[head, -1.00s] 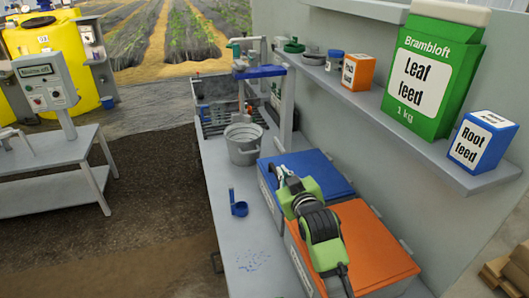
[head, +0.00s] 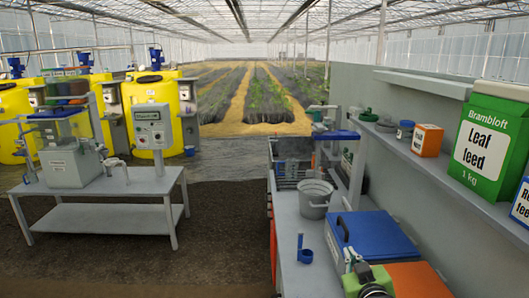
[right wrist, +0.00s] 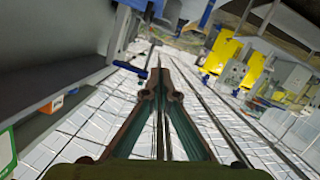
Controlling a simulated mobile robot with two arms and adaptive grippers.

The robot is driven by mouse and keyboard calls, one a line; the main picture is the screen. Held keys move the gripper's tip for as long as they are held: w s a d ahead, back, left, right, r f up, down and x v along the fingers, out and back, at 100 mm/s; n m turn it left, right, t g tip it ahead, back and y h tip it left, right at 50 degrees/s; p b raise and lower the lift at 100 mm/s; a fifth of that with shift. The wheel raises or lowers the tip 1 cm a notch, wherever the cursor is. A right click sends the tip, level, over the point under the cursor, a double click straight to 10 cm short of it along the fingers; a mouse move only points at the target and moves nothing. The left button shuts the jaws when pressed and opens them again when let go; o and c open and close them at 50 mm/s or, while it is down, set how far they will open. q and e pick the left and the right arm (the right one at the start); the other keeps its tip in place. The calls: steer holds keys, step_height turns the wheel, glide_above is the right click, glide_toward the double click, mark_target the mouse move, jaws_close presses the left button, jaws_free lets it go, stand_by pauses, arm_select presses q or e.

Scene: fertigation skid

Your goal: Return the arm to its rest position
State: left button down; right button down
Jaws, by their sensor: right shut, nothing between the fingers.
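My right gripper (head: 347,252) is at the bottom of the head view, a green and black arm end in front of the blue-lidded box (head: 372,236) and the orange-lidded box (head: 420,280). Its fingers are shut with nothing between them. In the right wrist view the two fingers (right wrist: 160,75) meet at their tips, with the white-panelled roof behind them. My left gripper is not in view.
The grey bench (head: 290,235) holds a blue scoop (head: 304,254), a grey bucket (head: 315,199) and a wire rack (head: 292,174). A shelf above holds a green Leaf feed pack (head: 484,148) and an orange box (head: 427,140). A grey table (head: 105,195) stands left, past open floor.

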steer(key=s+a+f+g, duration=0.1)
steer(key=s+f+g, duration=0.5)
steer(key=s+f, duration=1.05)
steer(key=s+a+f+m+g, duration=0.1)
steer(key=s+f+g, duration=0.15)
steer(key=s, duration=0.95)
steer(key=s+a+f+g, duration=0.1)
steer(key=s+g, duration=0.2)
steer(key=s, duration=0.8)
step_height(320, 180, down, 28)
steer(key=s+g, duration=0.2)
steer(key=s, duration=0.1)
steer(key=s+d+f, duration=0.1)
steer(key=s+f, duration=0.7)
steer(key=s+d+f+b, duration=0.1)
steer(key=s+d+f, duration=0.1)
steer(key=s+f, duration=0.5)
steer(key=shift+s+d+f+g+y, duration=0.3)
steer(key=shift+s+f+g, duration=0.15)
steer(key=shift+s, duration=0.25)
